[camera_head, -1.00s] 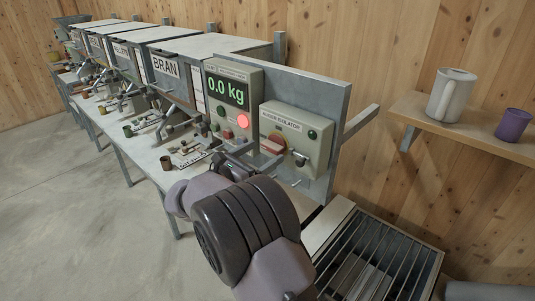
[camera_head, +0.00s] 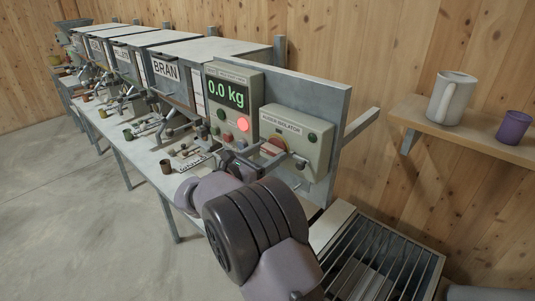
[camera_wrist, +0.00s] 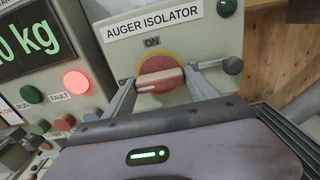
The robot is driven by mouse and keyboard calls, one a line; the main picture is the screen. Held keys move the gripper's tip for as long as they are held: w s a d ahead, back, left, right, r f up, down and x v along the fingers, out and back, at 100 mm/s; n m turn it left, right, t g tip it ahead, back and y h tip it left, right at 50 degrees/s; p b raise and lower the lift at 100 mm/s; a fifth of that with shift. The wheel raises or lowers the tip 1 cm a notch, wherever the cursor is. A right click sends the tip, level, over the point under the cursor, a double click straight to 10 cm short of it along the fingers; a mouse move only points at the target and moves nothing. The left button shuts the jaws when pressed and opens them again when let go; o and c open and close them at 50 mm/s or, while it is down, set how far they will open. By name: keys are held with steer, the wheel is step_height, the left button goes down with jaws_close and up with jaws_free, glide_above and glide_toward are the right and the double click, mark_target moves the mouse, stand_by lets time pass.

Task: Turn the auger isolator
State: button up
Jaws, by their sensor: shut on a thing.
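The auger isolator (camera_head: 312,148) is a pale grey box on the upright panel, with a red rotary handle (camera_head: 274,147) on a yellow disc. In the wrist view the red handle (camera_wrist: 160,80) lies roughly level, slightly tilted, its white mark on the left side. "ON" is printed above it, and the label at its left is mostly hidden by a finger. My gripper (camera_wrist: 164,88) has one finger on each side of the handle and is shut on it. In the head view my gripper (camera_head: 261,156) is partly hidden by my wrist.
A scale display (camera_head: 228,94) reading 0.0 kg, with a lit red lamp (camera_head: 243,124), stands left of the isolator. A dark-knobbed lever (camera_wrist: 232,66) sits close to the right finger. A grated hopper (camera_head: 375,268) lies below right. A shelf (camera_head: 470,135) holds a jug and a cup.

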steer(key=shift+f+m, duration=0.1)
steer(key=shift+m, duration=0.3)
steer(key=m+b, duration=0.3)
steer(key=m, duration=0.1)
steer(key=shift+f, duration=0.1)
steer(key=m+b, duration=0.9)
steer(key=shift+m, duration=0.4)
steer(key=shift+m+b, duration=1.35)
steer(key=shift+m, duration=0.35)
steer(key=o, duration=1.4)
steer(key=shift+r, duration=0.2)
steer(key=shift+c, duration=0.2)
steer(key=shift+s+a, duration=0.1)
